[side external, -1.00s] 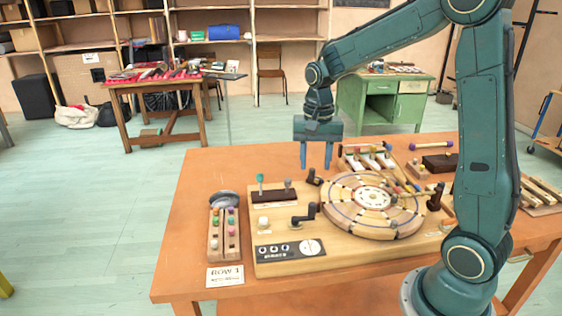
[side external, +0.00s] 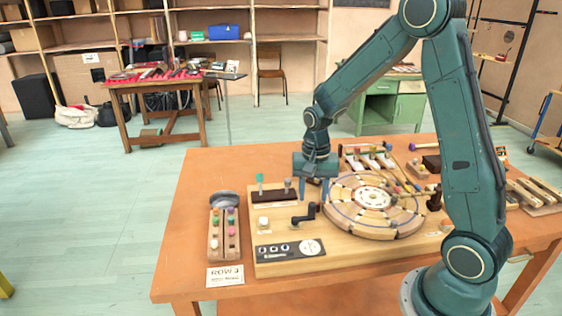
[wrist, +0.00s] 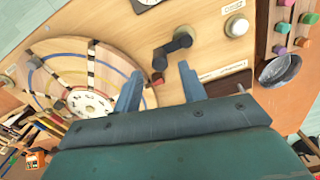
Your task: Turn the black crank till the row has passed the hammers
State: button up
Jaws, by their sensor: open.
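The black crank (side external: 305,214) stands on the pale wooden board (side external: 278,232), left of the round wooden disc (side external: 345,221). In the wrist view the crank (wrist: 172,48) lies just beyond my fingertips, with nothing gripping it. My gripper (side external: 314,194) is open and points down, behind the crank in the side view; it also shows in the wrist view (wrist: 160,74). A small red-tipped dark piece (wrist: 158,80) shows between the fingers there; I cannot tell whether they touch it. The disc has dark and pale blocks and a numbered centre. Thin sticks (side external: 404,184) reach over its right side.
A dark bar with upright levers (side external: 270,196) stands left of my gripper. A peg rack (side external: 223,242) with coloured pegs, a metal dish (side external: 223,199) and a ROW card (side external: 225,276) are at the left. A dark post (side external: 435,200) stands right of the disc.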

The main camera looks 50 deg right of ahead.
aim_at(312, 203)
jog(key=shift+f, duration=2.15)
grip_shut()
